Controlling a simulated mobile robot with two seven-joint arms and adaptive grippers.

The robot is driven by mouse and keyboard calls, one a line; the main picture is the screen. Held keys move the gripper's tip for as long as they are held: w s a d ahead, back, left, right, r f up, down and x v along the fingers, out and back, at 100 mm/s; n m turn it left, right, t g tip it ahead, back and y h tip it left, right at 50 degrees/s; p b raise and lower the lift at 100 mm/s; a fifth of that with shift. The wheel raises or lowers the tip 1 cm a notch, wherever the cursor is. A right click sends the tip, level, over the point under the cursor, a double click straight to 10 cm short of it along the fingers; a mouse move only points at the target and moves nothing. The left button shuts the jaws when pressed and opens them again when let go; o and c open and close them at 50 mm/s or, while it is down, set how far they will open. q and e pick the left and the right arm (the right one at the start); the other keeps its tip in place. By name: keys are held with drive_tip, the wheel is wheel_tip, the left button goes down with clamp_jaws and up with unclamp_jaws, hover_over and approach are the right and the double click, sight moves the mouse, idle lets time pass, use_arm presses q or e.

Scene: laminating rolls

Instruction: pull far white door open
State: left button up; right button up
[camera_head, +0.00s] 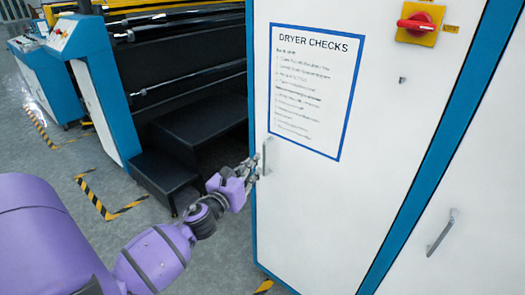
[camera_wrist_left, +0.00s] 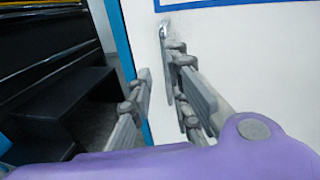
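The far white door (camera_head: 330,200) carries a blue-framed "DRYER CHECKS" sheet and has blue edging. Its small metal handle (camera_head: 265,157) is near the left edge. My left gripper (camera_head: 251,170) is at this handle, just left of it in the head view. In the left wrist view the two grey fingers (camera_wrist_left: 160,85) stand apart, and the handle (camera_wrist_left: 164,38) shows by the right fingertip, partly hidden behind that finger. I cannot tell whether finger and handle touch. Nothing is clearly held between the fingers. My right gripper is not in view.
A second white door with a slanted handle (camera_head: 441,232) is at the right. A red switch on a yellow plate (camera_head: 420,23) is at the upper right. Black steps (camera_head: 170,170) and a blue-white machine (camera_head: 95,80) stand left, beside grey floor with striped tape (camera_head: 105,208).

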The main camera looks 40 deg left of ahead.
use_arm(q)
drive_tip(key=shift+m, duration=0.5)
drive_tip(key=w, duration=0.7)
drive_tip(key=shift+w+r, duration=0.1)
drive_tip(key=shift+w, duration=0.2)
clamp_jaws()
